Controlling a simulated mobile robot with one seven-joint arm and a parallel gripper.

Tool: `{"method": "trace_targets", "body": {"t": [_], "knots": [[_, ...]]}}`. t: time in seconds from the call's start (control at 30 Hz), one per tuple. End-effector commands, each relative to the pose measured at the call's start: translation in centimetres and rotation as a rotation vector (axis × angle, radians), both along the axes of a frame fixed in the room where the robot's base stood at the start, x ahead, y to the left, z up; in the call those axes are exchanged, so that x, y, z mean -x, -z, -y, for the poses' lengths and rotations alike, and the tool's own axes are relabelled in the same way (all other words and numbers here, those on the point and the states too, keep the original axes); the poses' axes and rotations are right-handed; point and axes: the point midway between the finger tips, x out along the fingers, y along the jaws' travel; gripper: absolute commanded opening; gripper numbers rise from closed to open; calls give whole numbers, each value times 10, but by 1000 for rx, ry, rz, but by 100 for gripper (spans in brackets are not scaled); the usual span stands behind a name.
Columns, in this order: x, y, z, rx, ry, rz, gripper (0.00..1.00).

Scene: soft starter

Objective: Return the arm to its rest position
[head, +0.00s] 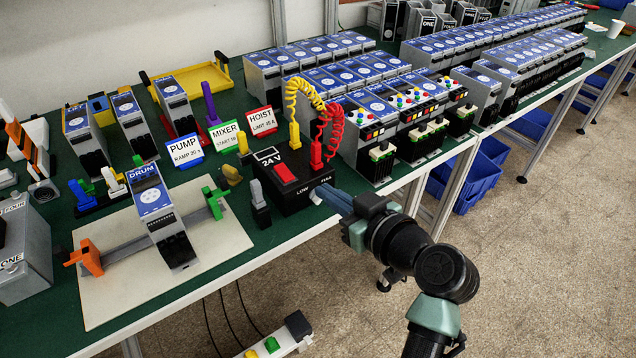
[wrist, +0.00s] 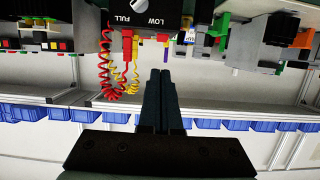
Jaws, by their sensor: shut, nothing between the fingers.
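My gripper (head: 318,195) is at the table's front edge, by the lower front of the black 24 V supply box (head: 290,200). In the wrist view my gripper (wrist: 161,85) has its two dark fingers together with nothing between them. I cannot tell if the fingers touch the box. A red coiled lead (head: 331,130) and a yellow coiled lead (head: 303,95) are plugged into the box top.
The DRUM starter (head: 153,200) sits on a rail with orange and green end clamps on a cream mat (head: 110,300). PUMP, MIXER and HOIST cards (head: 261,121) stand behind. Rows of starters (head: 335,85) fill the right. The floor (head: 530,260) in front is open.

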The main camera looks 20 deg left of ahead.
Motion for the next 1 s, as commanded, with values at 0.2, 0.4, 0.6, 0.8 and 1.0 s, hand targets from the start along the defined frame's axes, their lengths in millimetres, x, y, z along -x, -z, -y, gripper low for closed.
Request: {"method": "trace_targets", "body": {"t": [0.2, 0.4, 0.6, 0.8, 1.0], "knots": [[2, -1, 2, 0, 0, 1, 0], [2, 0, 2, 1, 0, 1, 0], [0, -8, 3, 4, 12, 9, 0], [-21, -99, 19, 32, 199, 129, 0], [-19, -249, 49, -40, 473, 372, 0]]}}
